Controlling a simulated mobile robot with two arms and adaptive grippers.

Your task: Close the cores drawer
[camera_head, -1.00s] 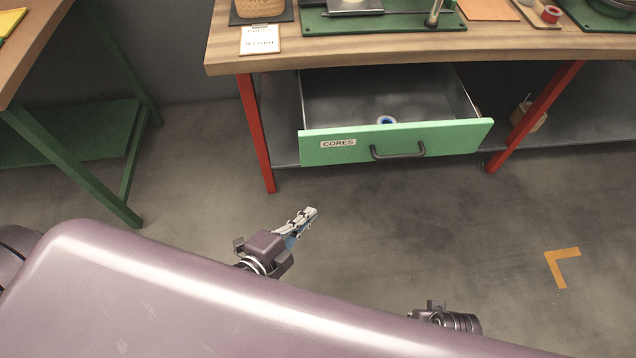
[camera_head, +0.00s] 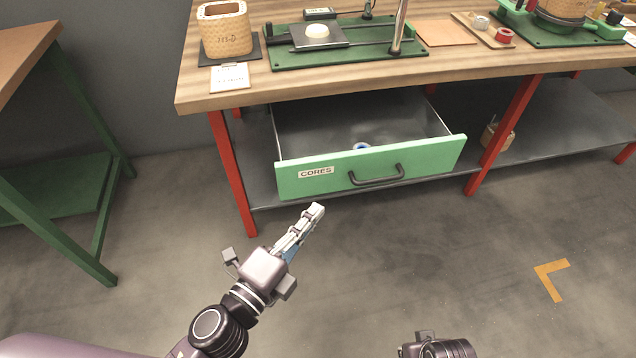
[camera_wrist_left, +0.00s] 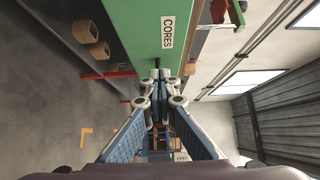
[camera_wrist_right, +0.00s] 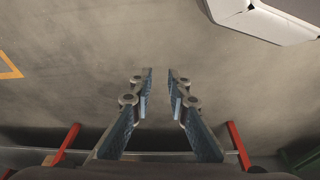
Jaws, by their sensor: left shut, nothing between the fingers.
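The cores drawer (camera_head: 425,156) has a green front with a CORES label and a dark bar handle (camera_head: 377,176). It is pulled out from under the workbench, and its grey inside shows. A small blue and white ring (camera_head: 362,146) lies in it. My left gripper (camera_head: 316,210) is shut and empty, in front of and below the drawer front's left half, apart from it in the head view. The left wrist view shows the green front (camera_wrist_left: 135,30) just beyond the closed fingertips. My right gripper (camera_wrist_right: 160,85) is empty, its fingers apart over bare floor; its fingers are hidden in the head view.
The wooden workbench (camera_head: 200,92) stands on red legs, with a woven basket, green fixtures and small parts on top. A grey shelf (camera_head: 560,120) runs below. A green-legged table (camera_head: 60,235) stands at the left. The floor before the drawer is clear.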

